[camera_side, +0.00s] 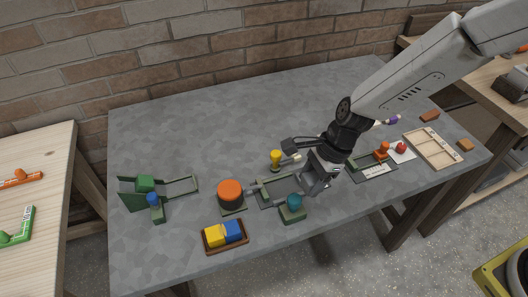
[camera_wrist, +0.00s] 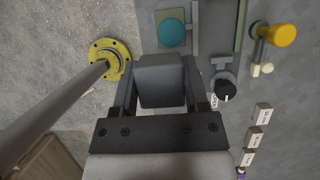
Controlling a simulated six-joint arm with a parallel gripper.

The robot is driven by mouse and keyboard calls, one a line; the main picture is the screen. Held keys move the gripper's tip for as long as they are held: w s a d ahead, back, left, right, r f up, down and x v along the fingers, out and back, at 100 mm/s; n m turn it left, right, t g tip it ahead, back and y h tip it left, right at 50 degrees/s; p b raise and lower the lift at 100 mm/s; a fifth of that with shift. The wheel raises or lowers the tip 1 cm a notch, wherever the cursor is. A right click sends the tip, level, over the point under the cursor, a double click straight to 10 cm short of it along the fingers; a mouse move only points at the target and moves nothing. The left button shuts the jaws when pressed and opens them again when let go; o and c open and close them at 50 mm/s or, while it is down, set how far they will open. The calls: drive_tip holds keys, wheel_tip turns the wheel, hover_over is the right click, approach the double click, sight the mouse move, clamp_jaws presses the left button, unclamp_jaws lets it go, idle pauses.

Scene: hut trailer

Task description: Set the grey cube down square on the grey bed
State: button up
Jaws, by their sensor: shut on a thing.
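The grey cube (camera_wrist: 160,82) is between the two fingers of my gripper (camera_wrist: 157,88) in the wrist view, its face nearly square to the jaws. My gripper (camera_side: 316,184) is shut on it; in the side view I cannot clearly tell the cube from the grey fingers. A green-edged frame around a grey surface (camera_side: 281,187), which looks like the grey bed, lies just left of my gripper on the table. The gripper partly covers its right end. The cube's underside and its height above the table are hidden.
A teal knob (camera_side: 294,201) on a green base stands close in front, also in the wrist view (camera_wrist: 171,33). An orange drum (camera_side: 230,191) and a yellow knob (camera_side: 276,155) stand nearby. A tray (camera_side: 225,248) holds yellow and blue blocks. The table's back left is clear.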

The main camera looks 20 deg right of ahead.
drive_tip(key=w+a+f, duration=0.3)
drive_tip(key=w, duration=0.3)
hover_over(272, 190)
drive_tip(key=s, duration=0.1)
drive_tip(key=f, duration=0.4)
drive_tip(key=shift+s+d+f, duration=0.1)
drive_tip(key=shift+s+d, duration=0.1)
drive_tip(key=shift+d, duration=0.05)
drive_tip(key=shift+w+a+f, duration=0.2)
drive_tip(key=shift+w+f, duration=0.2)
drive_tip(key=shift+f, duration=0.05)
drive_tip(key=shift+f, duration=0.15)
drive_tip(key=shift+w+a+f, duration=0.1)
drive_tip(key=shift+w+f, duration=0.05)
drive_tip(key=shift+w, duration=0.05)
drive_tip(key=shift+f, duration=1.55)
drive_tip(key=shift+f, duration=0.1)
drive_tip(key=o, duration=1)
drive_tip(key=shift+c, duration=0.2)
drive_tip(key=shift+w, duration=0.1)
